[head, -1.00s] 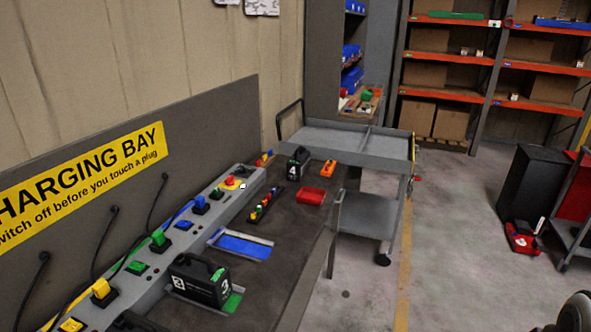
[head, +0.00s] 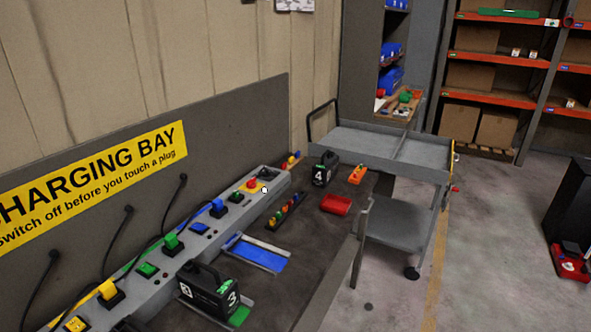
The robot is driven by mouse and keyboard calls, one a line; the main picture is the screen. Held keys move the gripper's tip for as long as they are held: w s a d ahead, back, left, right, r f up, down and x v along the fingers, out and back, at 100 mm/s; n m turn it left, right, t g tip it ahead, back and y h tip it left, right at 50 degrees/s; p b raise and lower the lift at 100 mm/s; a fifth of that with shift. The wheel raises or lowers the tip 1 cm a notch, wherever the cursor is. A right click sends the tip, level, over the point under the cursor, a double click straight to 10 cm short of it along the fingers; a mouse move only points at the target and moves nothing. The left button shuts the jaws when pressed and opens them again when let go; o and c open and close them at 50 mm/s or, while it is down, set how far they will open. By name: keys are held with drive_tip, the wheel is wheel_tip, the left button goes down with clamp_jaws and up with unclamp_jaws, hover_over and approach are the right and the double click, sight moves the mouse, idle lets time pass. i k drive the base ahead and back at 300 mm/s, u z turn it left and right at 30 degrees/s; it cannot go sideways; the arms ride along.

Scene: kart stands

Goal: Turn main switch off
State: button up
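A long grey power strip (head: 213,223) runs along the back of the bench against the wall. Near its far end a red knob (head: 252,184) sits on a yellow plate (head: 259,187), with a small white spot at the plate's right edge. A dark part (head: 266,172) lies just beyond it. This end looks like the main switch, but its on or off position is too small to tell. Blue, green and yellow plugs sit along the strip, including a blue plug (head: 217,208) and a green plug (head: 172,244). My gripper is not in view.
A black battery marked 3 (head: 210,290) and a blue tray (head: 258,253) lie before the strip. A battery marked 4 (head: 324,170), a red bin (head: 336,205) and a grey cart (head: 400,150) stand beyond.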

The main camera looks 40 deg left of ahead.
sight(250, 185)
drive_tip(key=z, duration=0.05)
drive_tip(key=i, duration=2.65)
drive_tip(key=u, duration=2.85)
drive_tip(key=i, duration=1)
drive_tip(key=z, duration=0.1)
